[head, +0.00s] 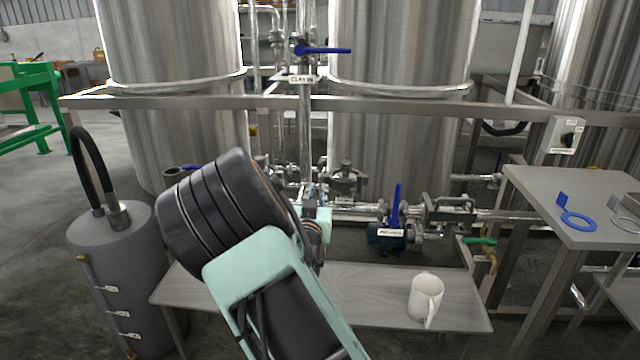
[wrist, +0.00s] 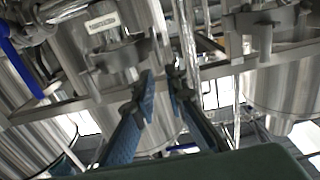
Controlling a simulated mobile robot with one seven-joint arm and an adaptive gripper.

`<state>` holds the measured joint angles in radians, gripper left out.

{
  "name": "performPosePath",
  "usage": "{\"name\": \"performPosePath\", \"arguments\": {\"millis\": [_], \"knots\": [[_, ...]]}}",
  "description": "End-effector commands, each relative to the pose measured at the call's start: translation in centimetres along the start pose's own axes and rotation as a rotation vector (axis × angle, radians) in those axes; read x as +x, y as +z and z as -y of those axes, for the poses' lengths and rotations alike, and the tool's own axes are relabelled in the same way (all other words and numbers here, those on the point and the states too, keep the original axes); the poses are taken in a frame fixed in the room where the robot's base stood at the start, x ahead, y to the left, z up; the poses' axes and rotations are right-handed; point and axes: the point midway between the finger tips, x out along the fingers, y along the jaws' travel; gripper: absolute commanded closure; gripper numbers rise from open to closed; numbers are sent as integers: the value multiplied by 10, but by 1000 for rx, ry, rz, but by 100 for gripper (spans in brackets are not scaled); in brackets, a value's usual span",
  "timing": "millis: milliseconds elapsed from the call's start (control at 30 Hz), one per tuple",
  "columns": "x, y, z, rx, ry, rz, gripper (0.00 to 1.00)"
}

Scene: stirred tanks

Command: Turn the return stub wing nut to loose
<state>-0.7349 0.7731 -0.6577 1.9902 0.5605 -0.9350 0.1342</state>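My gripper (wrist: 161,88) shows in the wrist view with its two blue fingers angled toward each other. A narrow gap stands between the tips and I see nothing held in it. A steel clamp fitting (wrist: 112,62) is left of the fingertips, under a small label too blurred to read. Another clamp-like fitting (wrist: 262,28) is at upper right. I cannot tell which carries the return stub wing nut, nor its position. In the head view my arm hides most of my gripper. A pipe fitting (head: 346,180) stands just right of it, and a clamped fitting (head: 450,208) farther right.
A blue-handled valve (head: 322,50) sits above the CLAY IN label. A pump (head: 388,237) with an upright blue handle stands low at centre. A steel rail (head: 400,104) crosses before the tanks. A grey canister (head: 110,270) is at left.

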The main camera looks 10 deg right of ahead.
Motion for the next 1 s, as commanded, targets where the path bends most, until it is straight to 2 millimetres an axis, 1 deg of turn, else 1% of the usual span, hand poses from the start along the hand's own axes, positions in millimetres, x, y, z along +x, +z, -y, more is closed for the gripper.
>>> {"name": "performPosePath", "arguments": {"millis": [33, 200, 400, 600, 833, 867, 967, 1000], "knots": [[10, 2, 0, -1, 1, -1, 88], [40, 2, -1, -2, 1, -1, 88], [64, 2, 0, -1, 1, 1, 88], [72, 1, 0, 0, 0, 2, 88], [73, 1, 0, 0, 0, 2, 88], [73, 1, 0, 0, 0, 2, 89], [73, 1, 0, 0, 0, 2, 100], [73, 1, 0, 0, 0, 2, 100]]}}
